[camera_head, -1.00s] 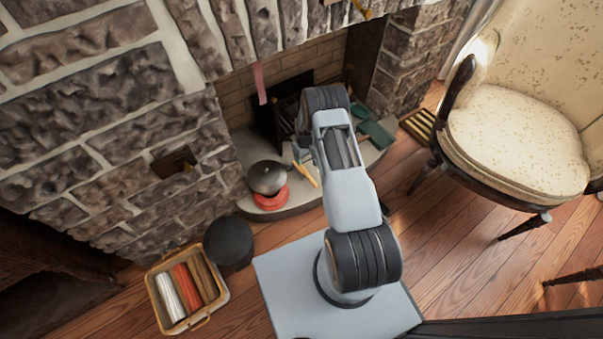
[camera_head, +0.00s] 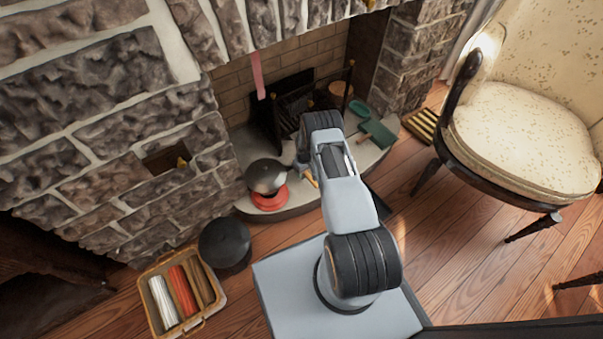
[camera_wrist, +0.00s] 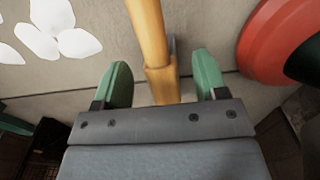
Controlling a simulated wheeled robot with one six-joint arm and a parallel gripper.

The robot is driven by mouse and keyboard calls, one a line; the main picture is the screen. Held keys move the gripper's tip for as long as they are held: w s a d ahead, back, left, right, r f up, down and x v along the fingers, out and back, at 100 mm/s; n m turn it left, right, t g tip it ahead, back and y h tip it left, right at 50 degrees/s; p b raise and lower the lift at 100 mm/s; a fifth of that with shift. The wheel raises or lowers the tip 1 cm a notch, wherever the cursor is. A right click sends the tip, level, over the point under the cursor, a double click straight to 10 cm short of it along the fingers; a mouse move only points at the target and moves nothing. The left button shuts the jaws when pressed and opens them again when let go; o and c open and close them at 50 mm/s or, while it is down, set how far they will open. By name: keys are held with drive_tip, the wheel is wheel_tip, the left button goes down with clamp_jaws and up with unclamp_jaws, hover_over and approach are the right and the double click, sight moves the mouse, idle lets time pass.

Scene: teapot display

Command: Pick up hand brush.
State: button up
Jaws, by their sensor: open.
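A yellow-orange wooden handle (camera_head: 312,178), likely the hand brush's, lies on the hearth, mostly hidden by my arm in the head view. In the wrist view the handle (camera_wrist: 150,45) runs down from the top edge into the gap between my fingers; no bristles can be made out. My gripper (camera_wrist: 163,75) is open, with one green fingertip on each side of the handle. In the head view my gripper is mostly hidden behind my wrist.
A dark round pot (camera_head: 266,176) on a red base (camera_head: 268,198) stands close to the left. Green items (camera_head: 378,133) lie right on the hearth (camera_head: 295,206). A dark grate (camera_head: 270,120) is behind. A basket (camera_head: 208,318), a black round stool (camera_head: 225,243) and an armchair (camera_head: 520,130) stand around.

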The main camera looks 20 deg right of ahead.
wheel_tip(320, 180, down, 2)
drive_tip(key=shift+f, duration=0.1)
drive_tip(key=shift+c, duration=0.4)
drive_tip(key=c, duration=1)
drive_tip(key=shift+r, duration=0.2)
